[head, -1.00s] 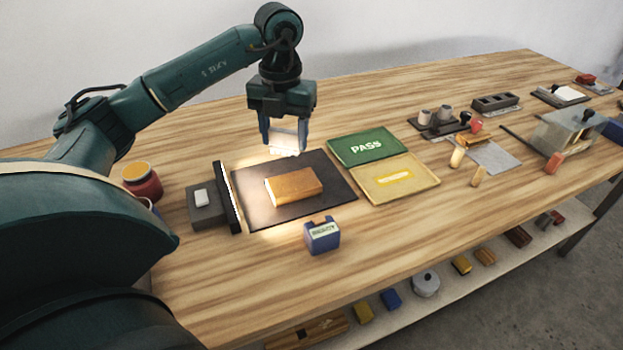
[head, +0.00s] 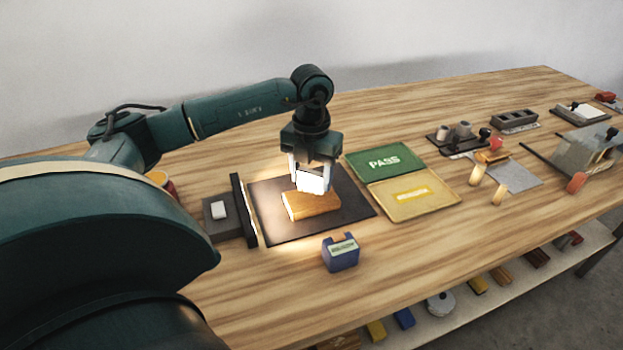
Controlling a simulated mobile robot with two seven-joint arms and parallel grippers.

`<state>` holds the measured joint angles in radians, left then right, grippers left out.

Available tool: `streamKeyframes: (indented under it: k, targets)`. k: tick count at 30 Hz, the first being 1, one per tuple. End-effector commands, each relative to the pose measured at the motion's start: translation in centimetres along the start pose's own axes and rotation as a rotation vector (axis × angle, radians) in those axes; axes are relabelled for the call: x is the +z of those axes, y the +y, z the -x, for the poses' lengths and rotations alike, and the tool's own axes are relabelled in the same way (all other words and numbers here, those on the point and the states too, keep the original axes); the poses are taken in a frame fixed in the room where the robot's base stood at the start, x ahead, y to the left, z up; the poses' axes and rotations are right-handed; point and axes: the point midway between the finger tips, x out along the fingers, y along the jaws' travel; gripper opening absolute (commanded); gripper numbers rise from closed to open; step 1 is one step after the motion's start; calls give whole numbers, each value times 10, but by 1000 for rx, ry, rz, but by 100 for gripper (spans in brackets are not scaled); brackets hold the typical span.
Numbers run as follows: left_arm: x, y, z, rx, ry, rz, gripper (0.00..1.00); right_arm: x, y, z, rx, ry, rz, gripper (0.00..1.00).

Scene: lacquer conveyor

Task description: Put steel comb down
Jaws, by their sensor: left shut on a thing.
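My left gripper (head: 313,172) points down over the dark mat (head: 270,228). It is shut on a bright, silvery flat piece, the steel comb (head: 313,183), which hangs between its fingers. The comb's lower edge is at the orange-brown wooden block (head: 312,206) lying on the mat. I cannot tell whether the comb touches the block or is just above or behind it. The comb's teeth are too small and bright to make out. My right gripper is not in view.
A lit black bar (head: 243,210) stands at the mat's left edge. A green PASS tray (head: 376,160) and a yellow tray (head: 412,209) lie to the right. A blue dispenser (head: 341,257) stands in front.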

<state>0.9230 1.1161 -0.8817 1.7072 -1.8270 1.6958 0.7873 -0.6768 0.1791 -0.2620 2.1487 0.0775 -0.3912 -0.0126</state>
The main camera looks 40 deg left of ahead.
Motion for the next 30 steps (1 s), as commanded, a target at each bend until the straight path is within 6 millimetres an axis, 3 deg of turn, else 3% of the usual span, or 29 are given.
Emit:
streamKeyframes:
  k: [3, 14, 15, 22, 30]
  targets:
    - [0, 0, -14, 0, 1, -1, 28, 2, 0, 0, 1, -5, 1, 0]
    - [0, 0, -18, -1, -1, -1, 28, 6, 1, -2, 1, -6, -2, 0]
    - [0, 0, -17, -1, -1, -1, 57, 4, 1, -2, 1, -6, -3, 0]
    - [0, 0, -17, -1, 0, -1, 76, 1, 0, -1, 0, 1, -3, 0]
    - [0, 0, -14, -1, -1, -1, 76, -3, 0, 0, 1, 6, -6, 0]
